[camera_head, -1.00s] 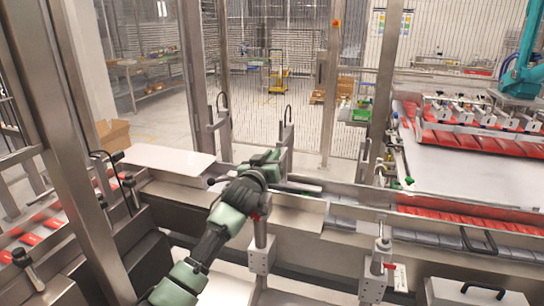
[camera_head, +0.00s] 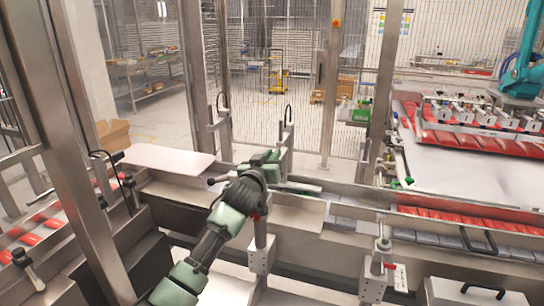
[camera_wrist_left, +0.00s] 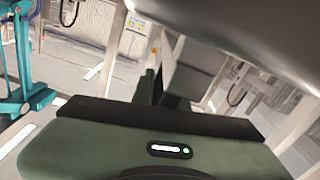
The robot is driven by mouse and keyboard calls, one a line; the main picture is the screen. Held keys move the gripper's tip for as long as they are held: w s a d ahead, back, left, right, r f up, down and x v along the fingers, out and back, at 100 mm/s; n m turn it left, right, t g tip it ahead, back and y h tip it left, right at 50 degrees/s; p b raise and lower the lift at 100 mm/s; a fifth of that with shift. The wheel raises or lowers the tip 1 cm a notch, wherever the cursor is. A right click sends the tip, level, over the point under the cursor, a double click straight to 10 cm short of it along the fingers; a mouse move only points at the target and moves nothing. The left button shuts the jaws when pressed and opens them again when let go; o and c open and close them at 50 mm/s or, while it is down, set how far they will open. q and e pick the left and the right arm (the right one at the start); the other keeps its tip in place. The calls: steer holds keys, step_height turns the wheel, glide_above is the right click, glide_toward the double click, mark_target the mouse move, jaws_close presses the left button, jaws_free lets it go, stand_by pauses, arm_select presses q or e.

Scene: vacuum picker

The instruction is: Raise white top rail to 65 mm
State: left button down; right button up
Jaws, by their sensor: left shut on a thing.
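My left gripper (camera_head: 268,160) has a green and black body and reaches over the near conveyor rail by the left upright post (camera_head: 262,255). It is shut on a part that its own hand hides in the head view. In the left wrist view, grey blocky parts (camera_wrist_left: 190,75) show beyond the green gripper body, blurred and partly covered. A pale metal rail (camera_head: 345,212) runs along the conveyor to the right of the hand. I cannot tell for sure which piece is the white top rail. My right gripper is not in view.
A similar post with a silver knob (camera_head: 383,245) stands to the right. Two brackets with black cable loops (camera_head: 287,132) rise behind the hand. A pale plate (camera_head: 165,159) lies left of it. Red packs (camera_head: 455,220) sit on the right conveyor. A steel column (camera_head: 70,150) stands at left.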

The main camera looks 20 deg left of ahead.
arm_select(q)
step_height(320, 180, up, 6)
steer(key=p, duration=0.3)
steer(key=shift+f+p, duration=0.2)
steer(key=shift+p, duration=0.15)
steer(key=c, duration=1.5)
jaws_free()
steer(key=shift+d+f, duration=0.15)
steer(key=shift+f, duration=0.1)
steer(key=shift+s+f+b, duration=0.1)
steer(key=shift+s+b, duration=0.2)
steer(key=s+b, duration=0.1)
steer(key=s, duration=0.6)
steer(key=shift+s+r+b, duration=0.1)
steer(key=shift+r+b, duration=0.1)
steer(key=shift+b, duration=0.2)
